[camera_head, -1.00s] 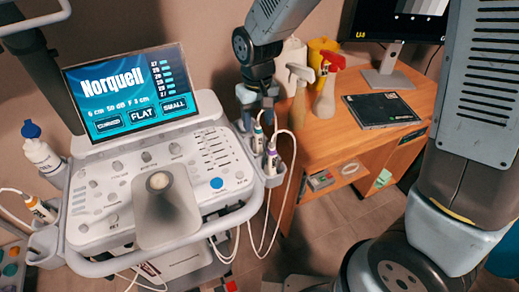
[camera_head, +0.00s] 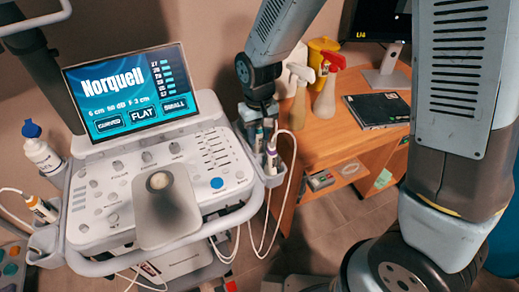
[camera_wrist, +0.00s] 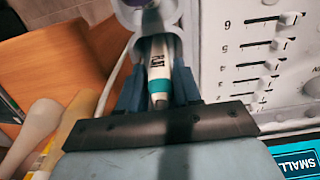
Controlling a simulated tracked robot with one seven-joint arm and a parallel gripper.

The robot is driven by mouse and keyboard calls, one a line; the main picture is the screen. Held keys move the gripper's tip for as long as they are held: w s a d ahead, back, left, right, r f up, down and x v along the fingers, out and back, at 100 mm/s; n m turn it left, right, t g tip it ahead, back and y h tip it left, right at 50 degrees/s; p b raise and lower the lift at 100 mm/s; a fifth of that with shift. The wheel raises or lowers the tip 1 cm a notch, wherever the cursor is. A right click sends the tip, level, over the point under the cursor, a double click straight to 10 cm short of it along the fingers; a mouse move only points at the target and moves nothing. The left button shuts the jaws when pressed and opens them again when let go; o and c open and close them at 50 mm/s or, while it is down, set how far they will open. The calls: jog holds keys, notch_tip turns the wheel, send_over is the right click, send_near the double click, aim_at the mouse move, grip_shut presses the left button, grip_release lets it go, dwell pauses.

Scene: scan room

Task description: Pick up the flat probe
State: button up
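My gripper (camera_head: 259,120) is over the holder at the scanner's right side, pointing down. In the wrist view its two blue fingers (camera_wrist: 160,90) stand either side of a white probe with a teal band (camera_wrist: 159,75). The fingers look open, with narrow gaps beside the probe. The probe sits upright in the holder (camera_wrist: 150,25); in the head view it is mostly hidden. A purple-banded probe (camera_head: 271,158) stands in the same holder in front, and an orange-banded probe (camera_head: 42,209) sits in the left holder.
The scanner screen (camera_head: 129,91) shows buttons CURVED, FLAT and SMALL. A wooden desk (camera_head: 345,135) on the right carries spray bottles (camera_head: 326,90), a dark flat case (camera_head: 376,110) and a monitor. Cables (camera_head: 289,190) hang below the right holder.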

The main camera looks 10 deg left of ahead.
grip_shut()
dwell(0.5)
